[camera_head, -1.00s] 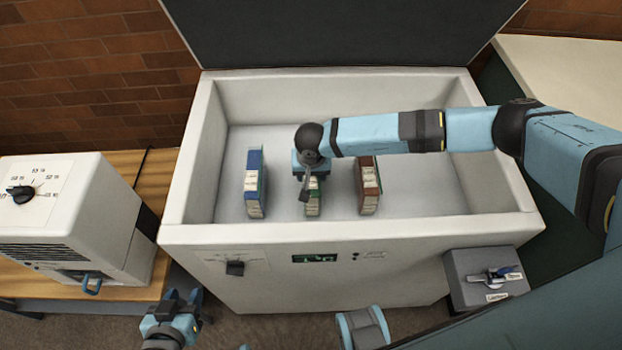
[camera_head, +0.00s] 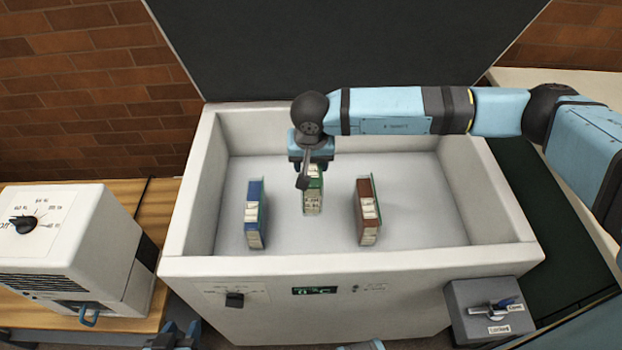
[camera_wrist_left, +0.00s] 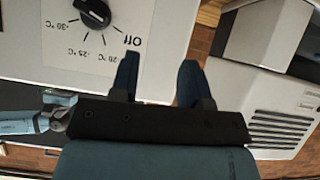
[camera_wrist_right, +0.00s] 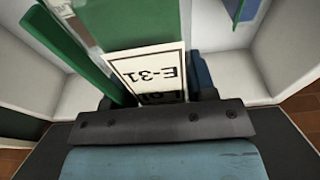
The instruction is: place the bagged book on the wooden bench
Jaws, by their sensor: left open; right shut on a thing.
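My right gripper (camera_head: 312,168) reaches into the open chest freezer (camera_head: 350,266) and is shut on the green book (camera_head: 313,199), held upright between the other two books. I cannot make out a bag clearly. The wooden bench (camera_head: 152,208) stands left of the freezer. My left gripper (camera_head: 178,335) is low at the bottom edge of the head view; in the left wrist view it is open and empty (camera_wrist_left: 158,75), over the freezer's front with its dial.
A blue book (camera_head: 254,213) and a brown book (camera_head: 367,211) stand in the freezer. Its walls surround the held book, and its dark lid (camera_head: 340,50) is up behind. A white machine (camera_head: 70,255) covers part of the bench. A grey lock box (camera_head: 488,310) sits front right.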

